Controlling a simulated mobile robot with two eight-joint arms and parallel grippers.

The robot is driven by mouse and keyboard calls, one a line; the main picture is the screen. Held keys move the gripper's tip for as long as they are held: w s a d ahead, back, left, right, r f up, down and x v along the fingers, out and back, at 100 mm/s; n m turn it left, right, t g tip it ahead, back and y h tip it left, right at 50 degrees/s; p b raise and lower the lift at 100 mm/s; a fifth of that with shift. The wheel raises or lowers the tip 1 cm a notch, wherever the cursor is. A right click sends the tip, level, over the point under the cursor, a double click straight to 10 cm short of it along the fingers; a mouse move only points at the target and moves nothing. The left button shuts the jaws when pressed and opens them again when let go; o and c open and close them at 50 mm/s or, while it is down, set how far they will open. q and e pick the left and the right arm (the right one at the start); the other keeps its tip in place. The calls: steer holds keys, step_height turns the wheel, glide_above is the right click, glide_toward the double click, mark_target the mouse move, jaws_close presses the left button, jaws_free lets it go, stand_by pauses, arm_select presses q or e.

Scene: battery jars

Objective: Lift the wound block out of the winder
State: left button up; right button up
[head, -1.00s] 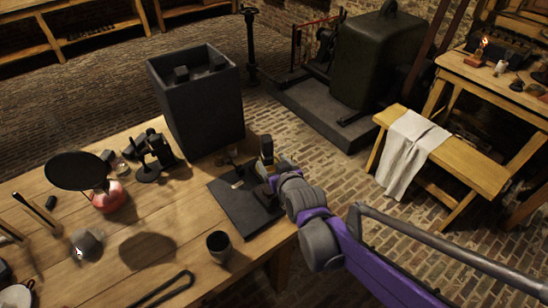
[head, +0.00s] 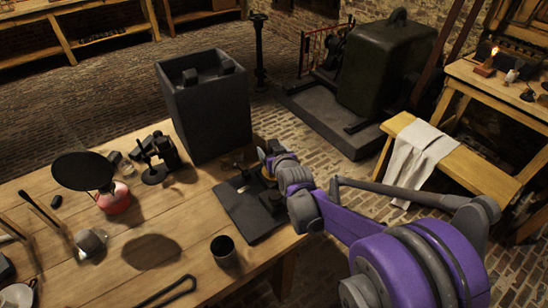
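The winder's dark flat base (head: 250,222) lies near the right edge of the wooden table, with small upright metal parts (head: 240,168) at its back. My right arm reaches in from the right, and my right gripper (head: 266,163) is at the back right of the base. A small pale-orange piece shows by the fingers; I cannot tell whether it is the wound block. The wrist hides much of this spot, so the fingers' opening and any hold are unclear. My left gripper is out of view.
A tall dark open box (head: 207,110) stands just behind the winder. A dark cup (head: 223,251) stands in front of it. A red-based burner (head: 114,198) and a dark stand (head: 155,160) are to the left. The table's right edge is close.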

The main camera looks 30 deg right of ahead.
jaws_close()
stand_by(0.4)
